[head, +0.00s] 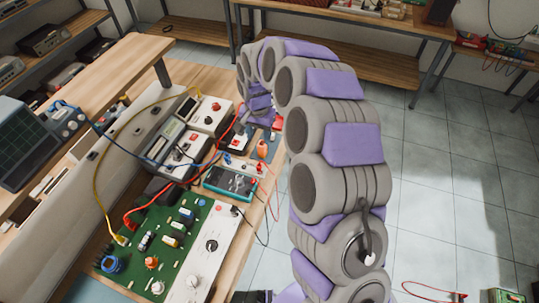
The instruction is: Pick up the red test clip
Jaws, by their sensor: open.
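My purple and grey arm curls up from the lower right and bends down to the workbench (190,75). My gripper (262,116) is at the bench's right edge, small and partly hidden by the arm's own links. It is open. A small red piece (277,123) shows right beside the gripper's tip; I cannot tell for sure whether it is the red test clip, or whether the gripper touches it. A red lead (240,117) runs close to the gripper's left side. Another red lead end (129,223) is at the green circuit board (165,250).
A teal handheld meter (232,182) and an orange-tipped item (262,151) lie just in front of the gripper. Grey instrument boxes (185,145) stand to its left, with yellow, blue and red cables across them. Tiled floor (440,150) is open to the right.

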